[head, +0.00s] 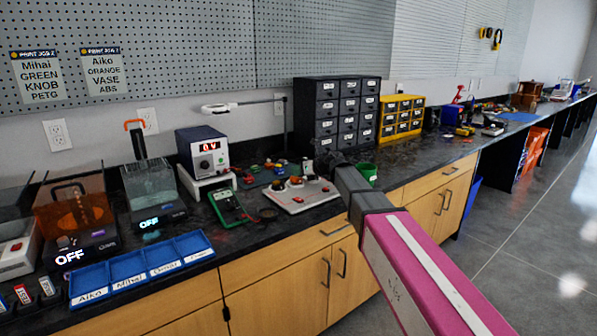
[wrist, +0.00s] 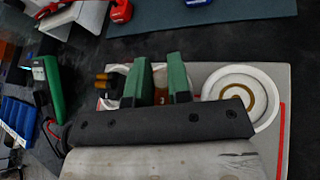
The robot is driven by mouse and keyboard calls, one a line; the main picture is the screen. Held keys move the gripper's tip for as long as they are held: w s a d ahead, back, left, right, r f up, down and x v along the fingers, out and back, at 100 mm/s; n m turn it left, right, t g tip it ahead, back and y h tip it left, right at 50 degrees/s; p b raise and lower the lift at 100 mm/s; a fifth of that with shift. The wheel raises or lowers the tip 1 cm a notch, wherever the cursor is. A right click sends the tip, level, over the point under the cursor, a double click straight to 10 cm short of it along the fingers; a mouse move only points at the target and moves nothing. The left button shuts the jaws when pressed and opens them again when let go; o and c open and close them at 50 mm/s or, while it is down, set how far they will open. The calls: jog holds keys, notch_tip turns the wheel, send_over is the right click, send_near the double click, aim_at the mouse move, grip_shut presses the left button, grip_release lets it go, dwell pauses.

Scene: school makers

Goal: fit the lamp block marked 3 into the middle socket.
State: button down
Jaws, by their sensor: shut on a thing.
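The pale socket board (head: 312,197) lies on the dark bench and also shows in the wrist view (wrist: 211,74). A white round socket (wrist: 240,95) with a tan ring sits on it, right of my fingers. My gripper (wrist: 157,84) has its two green fingers close together over the board, left of that round socket. The middle socket is hidden behind the fingers.
A green meter (head: 229,206) lies left of the board, with the power supply (head: 203,150) behind. Black drawers (head: 337,105) stand behind. A blue name tray (head: 142,264) is at the front left.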

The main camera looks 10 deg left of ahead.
jog(key=c, duration=1.3)
grip_release()
jog(key=shift+f, duration=0.15)
jog(key=shift+c, duration=0.2)
jog(key=shift+v, duration=5.5)
